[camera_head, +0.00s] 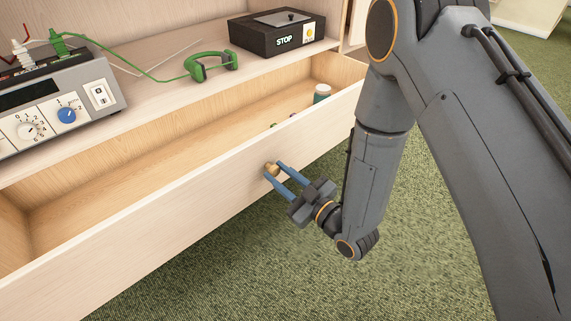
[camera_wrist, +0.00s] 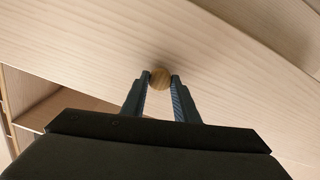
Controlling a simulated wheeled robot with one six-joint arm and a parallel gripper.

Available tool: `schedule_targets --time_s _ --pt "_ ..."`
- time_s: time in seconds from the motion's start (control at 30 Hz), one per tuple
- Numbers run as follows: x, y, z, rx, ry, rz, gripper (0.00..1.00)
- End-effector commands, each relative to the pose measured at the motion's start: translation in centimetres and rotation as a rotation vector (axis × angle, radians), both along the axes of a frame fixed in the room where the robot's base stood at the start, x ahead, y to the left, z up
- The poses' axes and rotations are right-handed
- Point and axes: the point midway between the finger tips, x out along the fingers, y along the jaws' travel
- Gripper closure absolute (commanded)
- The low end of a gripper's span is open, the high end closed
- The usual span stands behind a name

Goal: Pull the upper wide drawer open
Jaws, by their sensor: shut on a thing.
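The wide drawer (camera_head: 190,195) is pale wood and stands well out from its cabinet in the head view, with its inside showing. A round brass-brown knob (camera_head: 271,168) sits on its front panel. My gripper (camera_head: 279,169) has its two blue fingers shut on the knob. In the wrist view the drawer front (camera_wrist: 230,50) fills the upper part, and the knob (camera_wrist: 160,78) lies between the fingertips (camera_wrist: 161,80). A green-and-white jar (camera_head: 321,93) and small items partly hidden by the front panel are inside the drawer, toward its right end.
On the shelf above the drawer stand a grey device with dials (camera_head: 60,100), green headphones (camera_head: 210,65) on a cable and a black box marked STOP (camera_head: 277,33). Green carpet (camera_head: 240,270) in front of the drawer is clear apart from my arm.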

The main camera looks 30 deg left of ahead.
Motion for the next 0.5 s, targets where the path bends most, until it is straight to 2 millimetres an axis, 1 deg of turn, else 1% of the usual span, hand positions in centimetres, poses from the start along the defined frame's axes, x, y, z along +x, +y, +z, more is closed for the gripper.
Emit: schedule_targets --time_s 0.13,0.43,0.47,0.5 --pt "-0.40 -0.04 -0.03 -0.001 0.000 0.007 1.00" --pt "-0.40 -0.09 -0.05 -0.001 0.000 0.007 1.00" --pt "-0.40 -0.10 -0.06 -0.001 0.000 0.007 0.68" --pt "-0.39 -0.10 -0.06 -0.001 0.000 0.006 0.61"
